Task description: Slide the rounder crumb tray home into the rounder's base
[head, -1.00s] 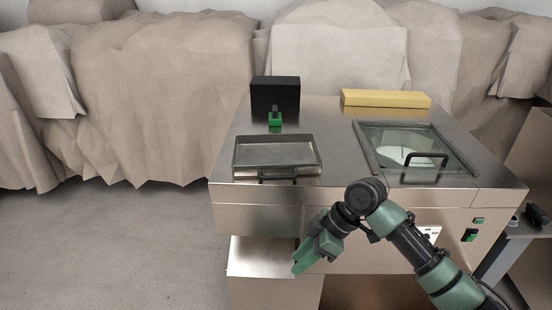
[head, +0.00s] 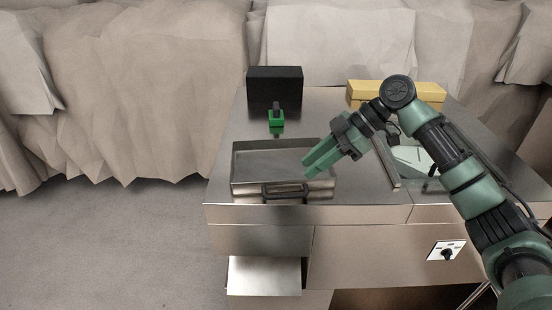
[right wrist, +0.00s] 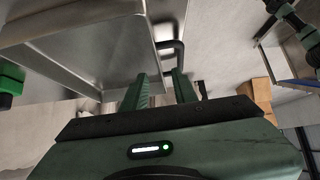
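A shallow grey metal tray (head: 250,160) with a black bar handle (head: 285,189) on its front lies on top of the steel machine (head: 222,213). My right gripper (head: 306,166) is over the tray's right side, fingers pointing left and down. In the right wrist view the gripper (right wrist: 160,76) is open, with a gap between its fingers, and the black handle (right wrist: 178,50) shows beyond the fingertips; nothing is held. A flat metal piece (head: 263,276) sticks out low at the machine's front left; I cannot tell whether it is a tray. My left gripper is out of view.
A black box (head: 274,86) and a small green block with a dark knob (head: 276,119) stand behind the tray. A yellow box (head: 425,91) is at the back right, and a glass lid (head: 412,158) lies partly behind my arm. A dial (head: 446,251) is on the front.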

